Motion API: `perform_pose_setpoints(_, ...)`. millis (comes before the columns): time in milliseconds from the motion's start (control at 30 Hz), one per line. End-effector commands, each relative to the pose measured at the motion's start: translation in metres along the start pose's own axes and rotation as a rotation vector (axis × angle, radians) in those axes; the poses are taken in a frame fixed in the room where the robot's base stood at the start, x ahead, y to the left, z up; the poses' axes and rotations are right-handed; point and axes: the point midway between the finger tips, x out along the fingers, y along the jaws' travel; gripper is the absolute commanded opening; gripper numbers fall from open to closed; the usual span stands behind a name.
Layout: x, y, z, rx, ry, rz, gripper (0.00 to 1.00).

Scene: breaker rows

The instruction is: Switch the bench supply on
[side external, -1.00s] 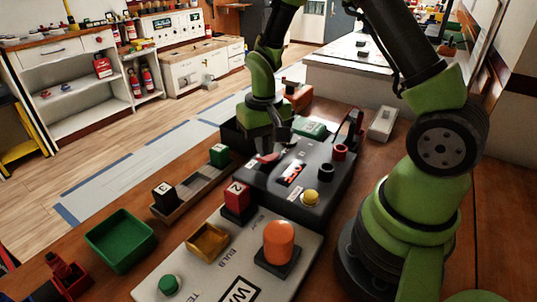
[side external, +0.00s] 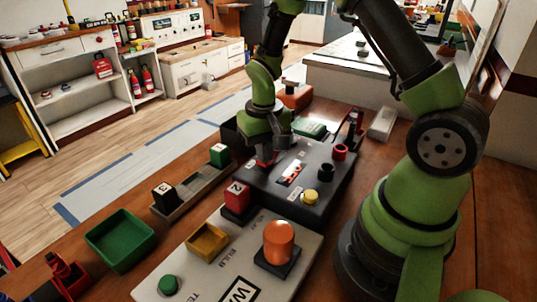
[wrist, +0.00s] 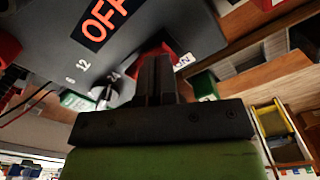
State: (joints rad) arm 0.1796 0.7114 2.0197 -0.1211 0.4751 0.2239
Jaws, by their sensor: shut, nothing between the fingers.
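The bench supply (side external: 325,157) is a dark grey box on the wooden table. Its display (side external: 289,174) reads OFF in red in the wrist view (wrist: 101,19). A red switch (wrist: 152,53) sits on its face next to a white label (wrist: 184,62) ending in N. My gripper (side external: 267,156) is shut and empty, pointing down at the supply's left part. In the wrist view its fingers (wrist: 156,72) overlap the red switch and hide part of it. I cannot tell whether they touch it. A dial marked 12 and 24 (wrist: 107,90) is beside the fingers.
The supply also carries a black knob (side external: 325,172), a yellow button (side external: 310,197) and a red knob (side external: 340,151). In front stands a pale panel (side external: 215,272) with an orange dome (side external: 279,241). A tray with blocks (side external: 190,196) and a green bin (side external: 120,240) lie left.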

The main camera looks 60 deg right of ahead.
Motion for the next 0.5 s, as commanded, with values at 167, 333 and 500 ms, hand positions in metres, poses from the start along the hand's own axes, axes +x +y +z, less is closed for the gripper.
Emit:
perform_pose_setpoints(167,0.000,0.000,0.000,0.000,0.001,0.000,0.00)
perform_pose_setpoints(333,-0.012,0.000,-0.001,0.000,0.003,-0.001,0.00)
perform_pose_setpoints(500,-0.026,0.000,-0.001,0.001,0.003,-0.001,0.00)
